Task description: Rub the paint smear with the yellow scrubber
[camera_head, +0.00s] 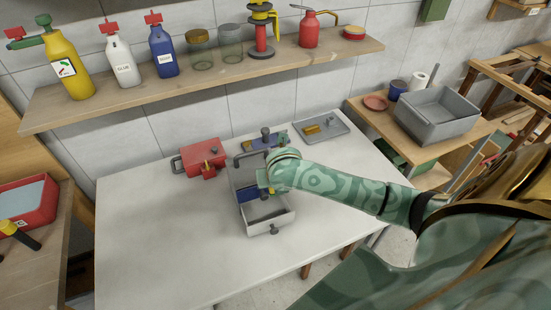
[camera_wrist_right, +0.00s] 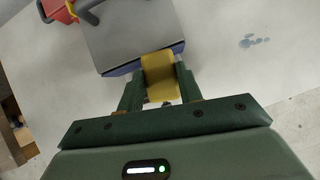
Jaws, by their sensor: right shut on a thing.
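My right gripper (camera_wrist_right: 158,88) is shut on the yellow scrubber (camera_wrist_right: 158,70), which sits between its two green fingers in the right wrist view. The paint smear (camera_wrist_right: 253,41) is a few blue-grey blotches on the white table, to the right of the scrubber and apart from it. In the head view my right gripper (camera_head: 264,182) is over the grey drawer box (camera_head: 243,173), mostly hidden by my forearm. I cannot make out the smear in the head view. My left gripper is not in view.
The grey box has an open drawer (camera_head: 270,218) at its front. A red toolbox-like thing (camera_head: 203,156) stands left of it, and a grey tray (camera_head: 335,124) with a yellow item behind. The white table (camera_head: 160,240) is clear at front left. A wooden shelf (camera_head: 210,77) with bottles hangs above.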

